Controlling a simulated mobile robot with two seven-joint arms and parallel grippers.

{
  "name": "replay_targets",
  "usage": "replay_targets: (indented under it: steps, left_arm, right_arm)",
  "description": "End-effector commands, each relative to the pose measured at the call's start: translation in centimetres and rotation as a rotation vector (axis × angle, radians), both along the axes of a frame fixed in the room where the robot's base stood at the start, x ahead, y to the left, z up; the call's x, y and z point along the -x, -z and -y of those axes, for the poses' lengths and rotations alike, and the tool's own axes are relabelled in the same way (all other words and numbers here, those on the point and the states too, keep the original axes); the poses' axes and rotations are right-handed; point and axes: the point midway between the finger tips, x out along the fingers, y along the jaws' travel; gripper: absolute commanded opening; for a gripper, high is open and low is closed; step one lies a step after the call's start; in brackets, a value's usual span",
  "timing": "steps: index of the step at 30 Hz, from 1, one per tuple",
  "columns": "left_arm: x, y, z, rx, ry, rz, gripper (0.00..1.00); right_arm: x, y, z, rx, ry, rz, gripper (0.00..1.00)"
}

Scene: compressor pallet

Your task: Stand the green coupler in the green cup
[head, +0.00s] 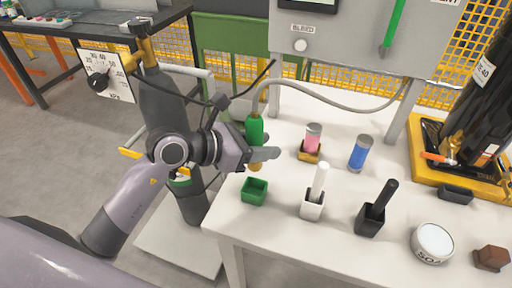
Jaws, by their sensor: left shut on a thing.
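The green coupler (255,131) hangs upright on the end of a grey hose, with a brass-coloured tip showing below my fingers. My left gripper (262,156) is shut on the green coupler, above the table's left part. The green cup (254,191), a small square open-topped holder, stands on the table near its left edge, below and slightly in front of the coupler. The coupler is apart from the cup. My right gripper is not in view.
On the white table (285,232) stand a pink cylinder (313,137) in a yellow holder, a blue cylinder (360,153), a white cup (313,207) and a black cup (370,219) with handles in them, and a round tin (432,243). The grey hose (335,104) arches behind.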

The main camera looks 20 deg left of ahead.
Motion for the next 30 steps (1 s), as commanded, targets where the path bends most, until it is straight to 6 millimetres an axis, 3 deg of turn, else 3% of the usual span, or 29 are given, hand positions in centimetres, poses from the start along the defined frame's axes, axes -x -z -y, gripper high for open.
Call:
replay_targets:
  steps: [10, 30]
  left_arm:
    - [0.0, -0.2, -0.1, -0.002, -0.001, 0.002, 0.0]
    - [0.0, 5.1, -0.1, -0.001, -0.001, 0.001, 0.0]
  right_arm:
    - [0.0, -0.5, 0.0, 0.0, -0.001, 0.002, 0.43]
    - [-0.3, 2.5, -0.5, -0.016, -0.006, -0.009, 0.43]
